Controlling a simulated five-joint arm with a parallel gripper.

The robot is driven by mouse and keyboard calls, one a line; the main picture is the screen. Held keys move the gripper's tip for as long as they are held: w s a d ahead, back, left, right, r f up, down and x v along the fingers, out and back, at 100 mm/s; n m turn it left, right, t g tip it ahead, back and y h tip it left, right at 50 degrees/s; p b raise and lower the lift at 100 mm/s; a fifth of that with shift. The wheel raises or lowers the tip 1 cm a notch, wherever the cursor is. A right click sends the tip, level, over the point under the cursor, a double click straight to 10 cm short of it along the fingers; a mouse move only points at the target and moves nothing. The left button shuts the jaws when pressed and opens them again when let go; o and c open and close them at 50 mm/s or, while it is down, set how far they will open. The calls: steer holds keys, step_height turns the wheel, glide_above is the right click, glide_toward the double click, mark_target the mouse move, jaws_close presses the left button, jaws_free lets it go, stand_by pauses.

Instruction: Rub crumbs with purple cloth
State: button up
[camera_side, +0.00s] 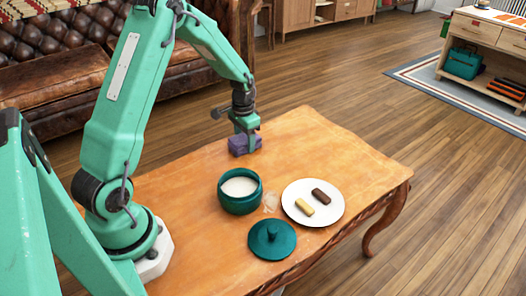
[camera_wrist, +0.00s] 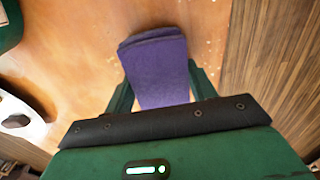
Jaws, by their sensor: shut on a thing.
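My gripper (camera_side: 246,138) is shut on the purple cloth (camera_side: 238,147), near the far edge of the wooden table (camera_side: 330,150). The wrist view shows the folded cloth (camera_wrist: 156,58) between the two green fingers. Whether the cloth touches the tabletop or hangs just above it, I cannot tell. Small pale specks that look like crumbs (camera_wrist: 208,43) lie on the wood right of the cloth in the wrist view. Crumbs under the cloth would be hidden.
A teal pot (camera_side: 240,205) with white contents stands mid-table. Its teal lid (camera_side: 272,239) lies in front. A white plate (camera_side: 330,212) holds a dark bar and a pale bar. A pale patch (camera_side: 271,202) lies between pot and plate. The table's far right is clear.

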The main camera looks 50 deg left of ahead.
mark_target(235, 140)
steer(key=shift+d, duration=3.15)
steer(key=shift+s+d, duration=0.15)
steer(key=shift+s, duration=1.3)
steer(key=shift+a, duration=3.8)
steer(key=shift+d, duration=3.85)
step_height(235, 140, up, 8)
steer(key=shift+s+a+r, duration=0.1)
